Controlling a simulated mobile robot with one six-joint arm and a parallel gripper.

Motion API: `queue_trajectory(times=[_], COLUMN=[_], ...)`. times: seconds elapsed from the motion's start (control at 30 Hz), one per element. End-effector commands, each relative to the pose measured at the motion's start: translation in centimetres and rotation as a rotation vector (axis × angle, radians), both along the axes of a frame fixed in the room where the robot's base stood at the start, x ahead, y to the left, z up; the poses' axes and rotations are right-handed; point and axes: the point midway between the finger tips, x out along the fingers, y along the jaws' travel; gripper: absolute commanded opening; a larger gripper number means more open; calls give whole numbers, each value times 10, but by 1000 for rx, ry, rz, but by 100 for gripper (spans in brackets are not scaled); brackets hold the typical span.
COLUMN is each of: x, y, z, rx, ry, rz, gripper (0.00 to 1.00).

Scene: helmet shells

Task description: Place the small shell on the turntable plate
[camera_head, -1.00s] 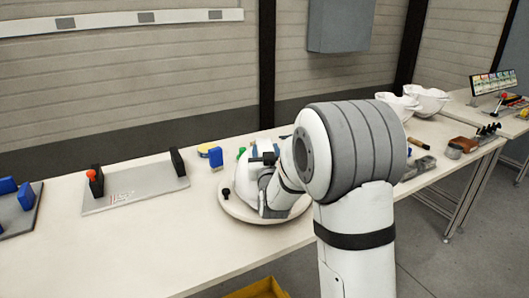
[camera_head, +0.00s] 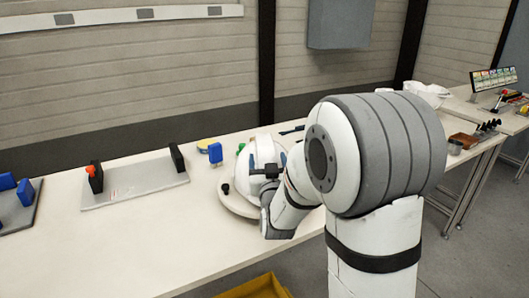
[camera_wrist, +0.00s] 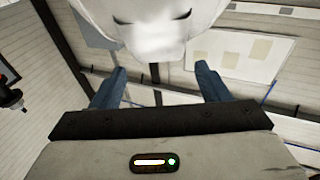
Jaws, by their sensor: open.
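The small white shell (camera_head: 264,148) appears to sit on the round, pale turntable plate (camera_head: 239,205); its lower part is hidden behind my gripper and arm. My gripper (camera_head: 267,160) is on the near side of the shell, with its blue fingers spread. In the wrist view the shell (camera_wrist: 152,30) fills the top centre, beyond my open gripper (camera_wrist: 160,76). Clear gaps show between the shell and both fingers there. My arm covers the right side of the plate.
A grey fixture plate (camera_head: 135,190) with black uprights lies left of the turntable. A blue clamp piece (camera_head: 215,152) stands behind it. White shells (camera_head: 430,92) sit at the far right, partly hidden by my arm. A yellow bin (camera_head: 255,288) is below the bench's front edge.

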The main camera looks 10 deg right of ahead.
Motion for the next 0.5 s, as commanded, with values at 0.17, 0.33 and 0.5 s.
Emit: queue_trajectory(times=[0.17,0.33,0.5], x=[-32,-47,-50], y=[3,3,3], z=[-6,-7,-8], rx=[0,0,2], ry=[1,-1,11], rz=[0,-1,1], gripper=[69,69,69])
